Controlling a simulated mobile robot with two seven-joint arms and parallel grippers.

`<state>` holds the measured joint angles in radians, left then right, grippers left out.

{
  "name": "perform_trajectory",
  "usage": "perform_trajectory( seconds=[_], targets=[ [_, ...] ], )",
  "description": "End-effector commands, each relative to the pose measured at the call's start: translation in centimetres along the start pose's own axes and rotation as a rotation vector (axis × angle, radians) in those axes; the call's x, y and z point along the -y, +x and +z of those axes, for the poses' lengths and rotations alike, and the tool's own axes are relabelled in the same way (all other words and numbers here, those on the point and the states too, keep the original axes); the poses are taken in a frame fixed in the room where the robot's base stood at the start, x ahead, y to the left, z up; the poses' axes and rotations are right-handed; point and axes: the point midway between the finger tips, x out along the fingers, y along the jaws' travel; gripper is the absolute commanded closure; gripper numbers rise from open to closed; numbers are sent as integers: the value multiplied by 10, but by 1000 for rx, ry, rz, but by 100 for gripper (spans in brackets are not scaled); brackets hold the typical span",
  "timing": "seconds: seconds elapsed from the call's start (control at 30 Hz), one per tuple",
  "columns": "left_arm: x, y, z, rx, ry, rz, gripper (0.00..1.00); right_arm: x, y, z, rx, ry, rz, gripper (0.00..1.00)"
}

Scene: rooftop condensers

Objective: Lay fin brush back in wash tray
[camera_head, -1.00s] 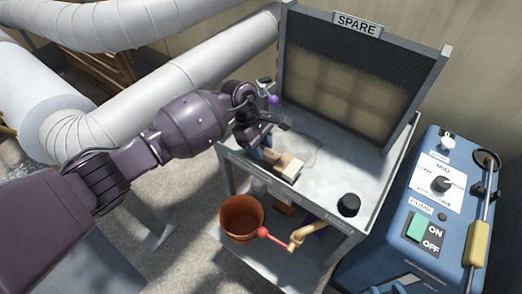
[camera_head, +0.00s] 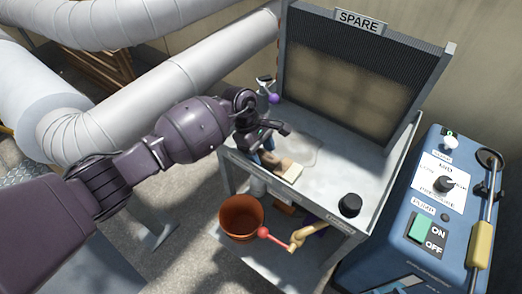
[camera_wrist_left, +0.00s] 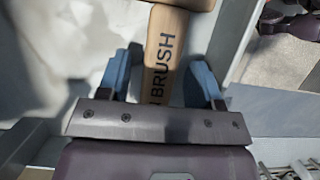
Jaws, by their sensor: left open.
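The fin brush (camera_head: 291,173) has a pale wooden head and lies near the front left edge of the grey metal stand's top. In the left wrist view its wooden handle (camera_wrist_left: 160,55), lettered BRUSH, runs between the two blue fingers. My left gripper (camera_head: 266,147) is open around the handle, with a gap visible on both sides in the wrist view (camera_wrist_left: 160,78). The stand's top (camera_head: 325,180) looks like a shallow tray; I cannot tell for sure that it is the wash tray. My right gripper is not in view.
A finned panel marked SPARE (camera_head: 345,80) stands at the back of the stand. A black round cap (camera_head: 350,205) sits front right. Below are an orange bucket (camera_head: 240,217) and a red-ended tool (camera_head: 263,232). A blue control box (camera_head: 430,200) stands at right.

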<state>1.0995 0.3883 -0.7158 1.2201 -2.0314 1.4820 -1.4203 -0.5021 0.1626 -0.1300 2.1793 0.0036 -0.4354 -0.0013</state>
Motion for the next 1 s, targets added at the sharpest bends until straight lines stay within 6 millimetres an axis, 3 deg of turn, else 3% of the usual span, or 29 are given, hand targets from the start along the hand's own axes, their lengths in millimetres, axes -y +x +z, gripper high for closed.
perform_trajectory(
  seconds=[0.17, 0.7, 1.0],
  targets=[
    [0, -12, 1, -3, 1, 2, 41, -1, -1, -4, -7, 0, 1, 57],
    [0, -106, 2, -4, 1, 2, 41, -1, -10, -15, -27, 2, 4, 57],
    [0, -123, 2, 1, 0, -1, 41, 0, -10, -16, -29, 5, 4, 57]
  ],
)
